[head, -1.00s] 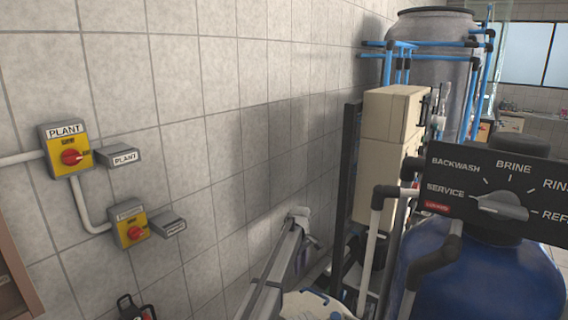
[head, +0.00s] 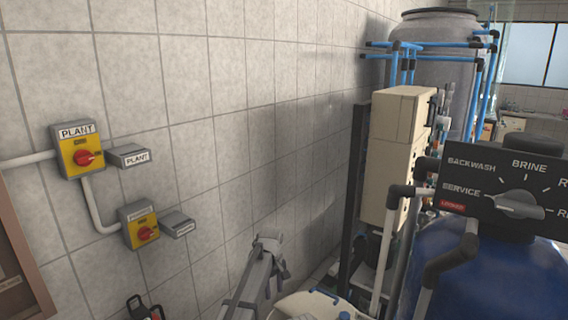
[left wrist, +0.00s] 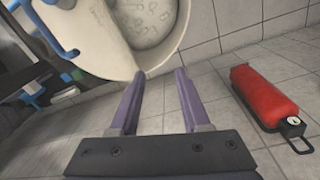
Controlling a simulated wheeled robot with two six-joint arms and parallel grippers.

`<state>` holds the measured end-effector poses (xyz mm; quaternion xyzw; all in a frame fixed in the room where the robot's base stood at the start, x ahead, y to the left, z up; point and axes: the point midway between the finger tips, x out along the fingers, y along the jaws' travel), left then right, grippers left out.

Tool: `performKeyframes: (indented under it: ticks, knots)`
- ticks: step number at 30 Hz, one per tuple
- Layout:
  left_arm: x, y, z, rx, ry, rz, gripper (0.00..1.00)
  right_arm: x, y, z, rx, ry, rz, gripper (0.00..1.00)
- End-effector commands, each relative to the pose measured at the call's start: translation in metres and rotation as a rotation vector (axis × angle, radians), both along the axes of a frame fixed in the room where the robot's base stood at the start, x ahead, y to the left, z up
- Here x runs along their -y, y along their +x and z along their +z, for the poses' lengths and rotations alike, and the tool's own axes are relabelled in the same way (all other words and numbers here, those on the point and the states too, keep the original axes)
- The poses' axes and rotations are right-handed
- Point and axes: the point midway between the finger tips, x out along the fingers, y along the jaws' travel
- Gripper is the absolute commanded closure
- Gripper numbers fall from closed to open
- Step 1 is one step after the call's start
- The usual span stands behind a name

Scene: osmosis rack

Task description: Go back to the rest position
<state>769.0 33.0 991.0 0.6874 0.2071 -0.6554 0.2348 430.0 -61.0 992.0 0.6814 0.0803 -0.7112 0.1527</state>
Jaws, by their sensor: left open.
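My left arm reaches up from the bottom of the head view. My left gripper (head: 281,270) hangs at its bent end, small and partly hidden, in front of the tiled wall. In the left wrist view its two purple-grey fingers (left wrist: 159,78) stand apart with nothing between them. Beyond the fingertips is the rim of a pale round tub (left wrist: 112,48), and I cannot tell a touch from a gap. My right gripper is in neither view.
A red fire extinguisher (left wrist: 265,96) lies right of the fingers. The wall bears two yellow switches, upper (head: 80,150) and lower (head: 140,226). At right are a beige cabinet (head: 395,150), a blue tank (head: 485,280), its black control panel (head: 480,195) and a grey tank (head: 432,60).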

Motion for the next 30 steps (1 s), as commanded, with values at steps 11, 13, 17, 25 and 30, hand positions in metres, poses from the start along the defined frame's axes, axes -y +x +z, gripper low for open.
performKeyframes:
  ticks: [11, 13, 17, 25, 30]
  knots:
    - [-0.098, -0.179, 0.000, 0.016, 0.038, -0.378, 0.53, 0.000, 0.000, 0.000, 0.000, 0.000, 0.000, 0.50]
    - [-0.107, -0.201, 0.000, 0.018, 0.043, -0.432, 0.53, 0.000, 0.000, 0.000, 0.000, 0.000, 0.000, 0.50]
    - [-0.121, -0.237, 0.000, 0.020, 0.052, -0.518, 0.53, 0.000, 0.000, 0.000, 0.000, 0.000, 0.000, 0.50]
    - [-0.124, -0.285, 0.000, 0.011, 0.067, -0.671, 0.53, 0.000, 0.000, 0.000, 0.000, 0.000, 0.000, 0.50]
    - [-0.095, -0.296, 0.000, -0.025, 0.082, -0.750, 0.53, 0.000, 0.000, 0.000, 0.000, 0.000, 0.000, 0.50]
